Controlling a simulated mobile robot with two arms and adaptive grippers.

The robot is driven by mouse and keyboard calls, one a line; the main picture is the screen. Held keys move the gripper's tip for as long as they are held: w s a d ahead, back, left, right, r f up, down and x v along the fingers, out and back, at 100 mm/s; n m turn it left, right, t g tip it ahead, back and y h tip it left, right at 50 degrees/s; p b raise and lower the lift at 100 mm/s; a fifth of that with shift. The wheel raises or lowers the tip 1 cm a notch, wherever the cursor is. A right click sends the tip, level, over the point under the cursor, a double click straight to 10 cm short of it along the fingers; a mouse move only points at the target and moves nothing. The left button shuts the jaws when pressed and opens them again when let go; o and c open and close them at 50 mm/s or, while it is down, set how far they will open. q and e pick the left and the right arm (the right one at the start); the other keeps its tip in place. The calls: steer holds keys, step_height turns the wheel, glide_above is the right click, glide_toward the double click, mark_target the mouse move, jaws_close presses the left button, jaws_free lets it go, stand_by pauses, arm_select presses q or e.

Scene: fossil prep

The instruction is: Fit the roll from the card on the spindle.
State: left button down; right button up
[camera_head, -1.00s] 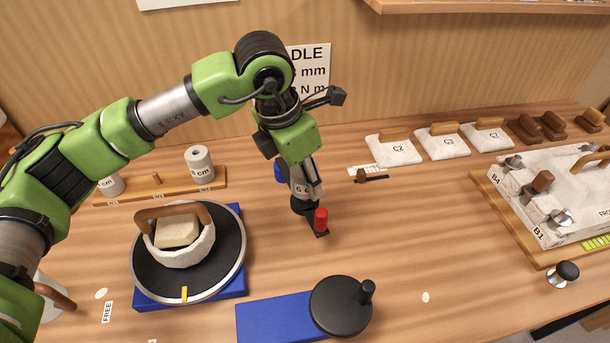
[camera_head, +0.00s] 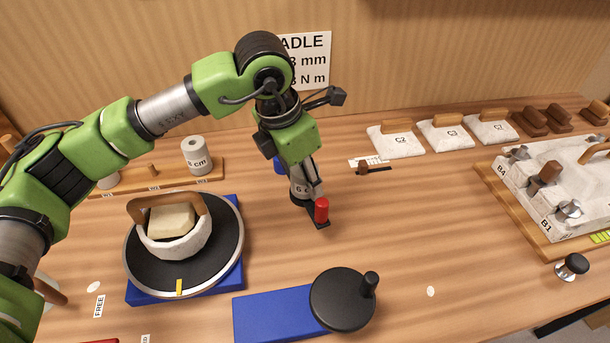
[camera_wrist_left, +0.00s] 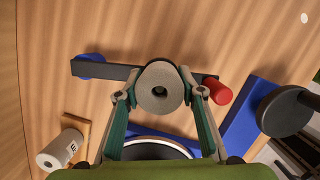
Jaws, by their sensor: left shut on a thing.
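The roll is over the middle of a dark bar (camera_wrist_left: 120,72), with a blue round part (camera_wrist_left: 90,66) at one end and a red cylinder (camera_wrist_left: 217,90) at the other. I cannot tell whether the roll touches the bar. No spindle can be made out; the roll and gripper cover the bar's middle. My right gripper is not in view.
A wooden rack (camera_head: 150,180) at the left holds rolls on its ends and a bare middle peg. A round black turntable (camera_head: 226,247) with a white cradle stands in front. A black crank wheel (camera_head: 338,302) sits near the front. A printed card (camera_head: 306,60) hangs on the wall.

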arm_select(q)
steer(key=shift+f+b, duration=0.25)
steer(key=shift+b, duration=0.3)
stand_by(1.0)
steer(key=shift+b, duration=0.3)
stand_by(0.4)
steer(key=c, duration=1.3)
jaws_free()
steer(key=shift+r, duration=0.1)
step_height(320, 180, up, 7)
steer(key=p, duration=0.3)
steer(key=shift+s, duration=0.1)
